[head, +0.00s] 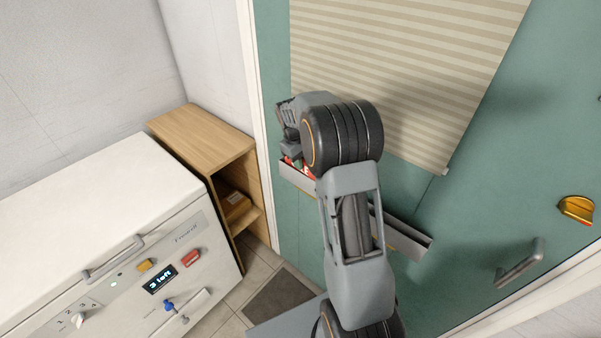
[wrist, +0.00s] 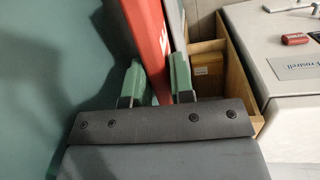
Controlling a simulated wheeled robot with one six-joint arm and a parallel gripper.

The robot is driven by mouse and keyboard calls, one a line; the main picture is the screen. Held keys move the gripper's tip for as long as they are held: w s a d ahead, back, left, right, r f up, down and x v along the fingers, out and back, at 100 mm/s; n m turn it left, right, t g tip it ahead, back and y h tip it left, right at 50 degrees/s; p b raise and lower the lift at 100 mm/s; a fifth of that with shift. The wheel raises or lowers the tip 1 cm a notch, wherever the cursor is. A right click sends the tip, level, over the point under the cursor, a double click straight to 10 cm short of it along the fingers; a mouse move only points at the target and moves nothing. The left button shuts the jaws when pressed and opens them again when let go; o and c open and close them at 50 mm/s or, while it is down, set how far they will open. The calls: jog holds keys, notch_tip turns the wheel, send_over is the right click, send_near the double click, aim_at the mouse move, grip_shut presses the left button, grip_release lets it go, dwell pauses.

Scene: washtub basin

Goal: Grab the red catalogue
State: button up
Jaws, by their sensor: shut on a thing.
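The red catalogue (wrist: 148,40) stands on edge between the two green-padded fingers of my gripper (wrist: 156,88) in the wrist view, and the jaws are shut on it. In the head view only small red bits of the catalogue (head: 306,171) show at the left end of a grey holder (head: 408,238) fixed on the green door. My gripper (head: 288,150) is at that left end of the holder, partly hidden by my own wrist. The catalogue's lower part is hidden in both views.
A wooden shelf unit (head: 203,134) with a small box (head: 234,205) inside stands left of the door. A white machine (head: 100,215) with knobs and a display is in front of it. A striped blind (head: 400,70) hangs above the holder. A door handle (head: 520,264) sticks out at right.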

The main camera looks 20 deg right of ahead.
grip_shut()
